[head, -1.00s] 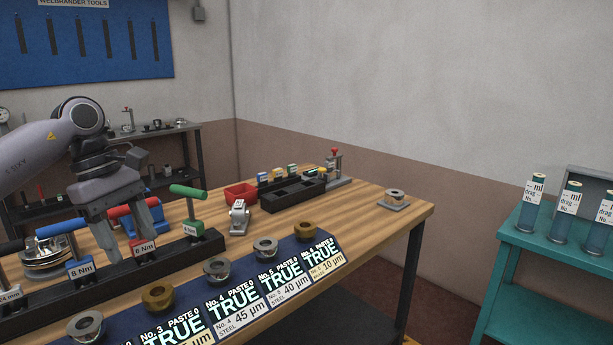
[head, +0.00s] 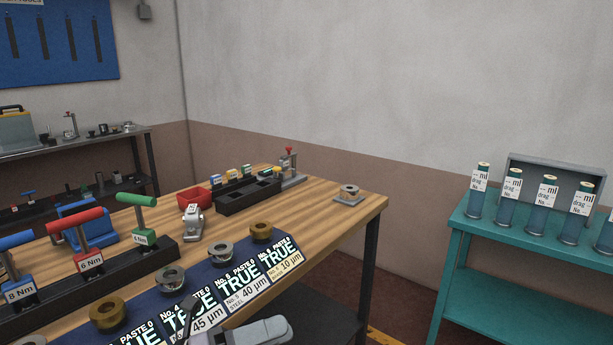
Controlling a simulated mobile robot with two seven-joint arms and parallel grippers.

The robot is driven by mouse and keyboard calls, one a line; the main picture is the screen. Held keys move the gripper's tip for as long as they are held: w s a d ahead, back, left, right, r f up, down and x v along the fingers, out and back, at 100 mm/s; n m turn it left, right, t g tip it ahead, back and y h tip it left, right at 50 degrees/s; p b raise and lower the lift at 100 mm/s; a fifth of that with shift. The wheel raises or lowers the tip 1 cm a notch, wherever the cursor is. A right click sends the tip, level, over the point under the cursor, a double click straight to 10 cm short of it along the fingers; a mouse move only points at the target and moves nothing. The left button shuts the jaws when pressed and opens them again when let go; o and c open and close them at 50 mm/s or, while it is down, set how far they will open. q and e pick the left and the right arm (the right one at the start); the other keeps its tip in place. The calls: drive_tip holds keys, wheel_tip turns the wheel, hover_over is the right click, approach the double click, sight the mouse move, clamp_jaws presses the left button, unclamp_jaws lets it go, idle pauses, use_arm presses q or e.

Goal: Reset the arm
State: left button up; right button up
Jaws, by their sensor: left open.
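My left gripper (head: 215,322) shows at the bottom edge, low in front of the workbench (head: 330,205). It is open, and I see nothing between its fingers. Only part of it shows; the rest of the arm is cut off by the frame. It overlaps the near edge of the row of labelled cards (head: 255,292). My right gripper is not in view.
Metal rings, including a brass one (head: 261,232), stand along the cards. T-handled tools, one green (head: 137,200) and one red (head: 75,219), stand in a black rack. A red bin (head: 194,199) and black tray (head: 248,196) lie behind. A teal table (head: 540,245) holds several cylinders.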

use_arm(q)
drive_tip(key=s+a+f+n+t+y, duration=0.1)
drive_tip(key=a+f+n+t+y, duration=0.45)
drive_tip(key=n, duration=0.75)
drive_tip(key=s+a+f+n+t+y, duration=0.2)
drive_tip(key=f+n+t+y, duration=0.5)
drive_tip(key=n, duration=0.6)
drive_tip(key=s+a+f+n+g+y, duration=0.2)
drive_tip(key=s+a+f+n+g, duration=0.1)
drive_tip(key=s+f+n, duration=0.2)
drive_tip(key=s+a+f+n+g+y, duration=0.3)
drive_tip(key=s+f+n, duration=0.3)
drive_tip(key=s+f, duration=0.2)
wheel_tip(320, 180, down, 2)
drive_tip(key=shift+s+a+f+g, duration=0.25)
drive_tip(key=shift+s+a+g, duration=0.15)
drive_tip(key=shift+a+g, duration=0.35)
